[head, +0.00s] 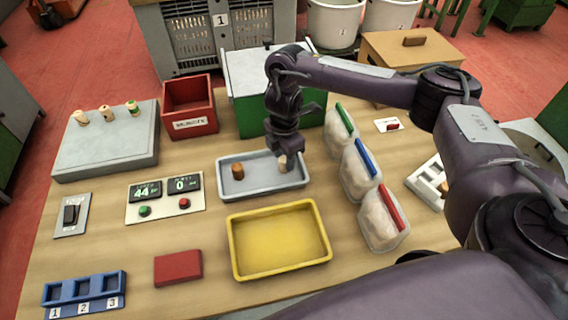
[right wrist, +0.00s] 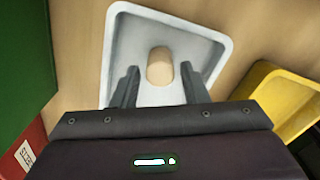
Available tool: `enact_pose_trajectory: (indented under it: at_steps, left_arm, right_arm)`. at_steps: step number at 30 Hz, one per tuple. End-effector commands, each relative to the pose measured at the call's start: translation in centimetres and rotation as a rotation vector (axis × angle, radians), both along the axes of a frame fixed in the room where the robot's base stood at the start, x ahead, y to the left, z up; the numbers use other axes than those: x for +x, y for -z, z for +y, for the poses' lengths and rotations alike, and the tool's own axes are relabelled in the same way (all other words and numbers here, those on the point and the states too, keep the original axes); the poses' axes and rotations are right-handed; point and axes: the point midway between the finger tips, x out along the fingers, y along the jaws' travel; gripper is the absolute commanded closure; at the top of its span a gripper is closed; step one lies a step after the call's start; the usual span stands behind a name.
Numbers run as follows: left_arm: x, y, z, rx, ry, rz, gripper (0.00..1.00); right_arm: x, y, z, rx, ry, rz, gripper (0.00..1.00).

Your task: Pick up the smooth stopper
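A pale, smooth-looking cork stopper (head: 282,163) stands in the right part of the grey tray (head: 262,192), partly hidden by my right gripper (head: 289,153). A darker brown stopper (head: 238,171) stands in the left part of the same tray. In the right wrist view the pale stopper (right wrist: 160,67) lies between the fingertips of my open right gripper (right wrist: 158,76), with a visible gap on each side. The darker stopper is not visible in that view. My left gripper is not in view.
A yellow tray (head: 322,259) is in front of the grey tray. Bags with coloured clips (head: 381,222) stand to the right. A red bin (head: 189,107) and a green box (head: 250,128) stand behind. A grey block (head: 105,148) at left holds three stoppers.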

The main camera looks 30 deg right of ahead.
Motion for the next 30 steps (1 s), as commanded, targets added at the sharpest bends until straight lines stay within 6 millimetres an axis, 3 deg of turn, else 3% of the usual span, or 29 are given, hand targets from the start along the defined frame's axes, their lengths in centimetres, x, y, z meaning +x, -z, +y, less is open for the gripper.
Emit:
enact_pose_trajectory:
  at_steps: [1, 8, 20, 26, 30]
  left_arm:
    - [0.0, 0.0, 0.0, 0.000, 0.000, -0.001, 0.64]
    - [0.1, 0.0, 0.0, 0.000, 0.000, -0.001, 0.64]
    - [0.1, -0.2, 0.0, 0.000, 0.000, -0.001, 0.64]
    - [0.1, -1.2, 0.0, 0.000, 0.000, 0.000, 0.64]
    - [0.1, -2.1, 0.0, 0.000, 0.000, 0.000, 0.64]
  right_arm:
    - [0.0, 0.0, 0.0, 0.000, 0.000, 0.000, 0.66]
    - [0.0, 0.0, 0.0, 0.000, 0.000, 0.000, 0.94]
    - [0.0, -0.6, 0.0, 0.000, 0.000, -0.001, 0.94]
    - [0.1, -3.2, 0.0, 0.000, -0.002, -0.004, 0.94]
    - [0.2, -6.2, 0.0, -0.001, -0.002, -0.006, 0.94]
